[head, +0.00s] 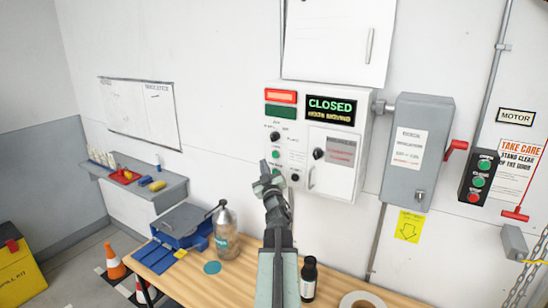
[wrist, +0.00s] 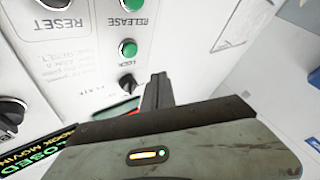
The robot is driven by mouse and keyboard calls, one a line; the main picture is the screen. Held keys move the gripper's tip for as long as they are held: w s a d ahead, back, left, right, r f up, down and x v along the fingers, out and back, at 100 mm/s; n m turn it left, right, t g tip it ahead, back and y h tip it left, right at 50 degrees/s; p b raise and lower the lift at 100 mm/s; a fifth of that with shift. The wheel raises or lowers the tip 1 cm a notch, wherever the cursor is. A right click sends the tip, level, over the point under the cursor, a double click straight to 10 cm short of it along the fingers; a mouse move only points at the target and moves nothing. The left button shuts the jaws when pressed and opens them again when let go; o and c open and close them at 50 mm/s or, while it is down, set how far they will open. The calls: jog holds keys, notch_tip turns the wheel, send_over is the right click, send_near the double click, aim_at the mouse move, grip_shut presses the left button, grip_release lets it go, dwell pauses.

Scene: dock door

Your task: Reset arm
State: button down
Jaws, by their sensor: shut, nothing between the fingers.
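My gripper (head: 264,166) is shut and empty, in front of the lower left part of the white control box (head: 371,128). In the wrist view its closed fingers (wrist: 158,88) point at the panel face beside a green button and a small black knob (wrist: 128,83). I cannot tell whether the tips touch the panel. My arm reaches up from the bottom of the head view. The box's display (head: 331,110) reads CLOSED, with a smaller line below. In the wrist view a RESET label (wrist: 40,24) and a RELEASE label (wrist: 119,22) show at the top.
A grey switch box (head: 416,150) with a red lever stands to the right. Below is a wooden table (head: 190,283) with a clear bottle (head: 226,235), a blue bin (head: 178,238), a black bottle (head: 308,280) and a tape roll (head: 362,300). A ledge (head: 165,187) lies left.

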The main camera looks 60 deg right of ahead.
dwell(0.4)
jog(key=w+a+f+n+t+y+b, duration=0.1)
jog(key=w+a+f+y, duration=0.15)
jog(key=w+a, duration=0.85)
jog(key=w+a+f+n+t+y+b, duration=0.1)
jog(key=w+a+f+y, duration=0.15)
jog(key=w+a, duration=0.85)
jog(key=w+a+f+n+t+y+b, duration=0.15)
jog(key=w+a+y, duration=0.25)
jog(key=w+a, duration=0.7)
jog(key=a+f+g+y, duration=0.1)
jog(key=a+f+g, duration=0.1)
jog(key=a+f, duration=0.6)
jog(key=a+f+g+y, duration=0.2)
jog(key=a+f+g, duration=0.15)
jog(key=a, duration=0.95)
jog(key=s+a+f+g+y, duration=0.2)
jog(key=s+a+f+g, duration=0.2)
jog(key=s+a+f, duration=0.45)
jog(key=s+a+f+g, duration=0.2)
jog(key=s+f+g, duration=0.2)
jog(key=s, duration=0.4)
jog(key=s+a+f+g+y, duration=0.1)
jog(key=s+a+f+g, duration=0.2)
jog(key=s, duration=0.4)
jog(key=shift+s+a+f+g+y, duration=0.2)
jog(key=shift+s+f+g+y, duration=0.15)
jog(key=shift+f+g, duration=0.4)
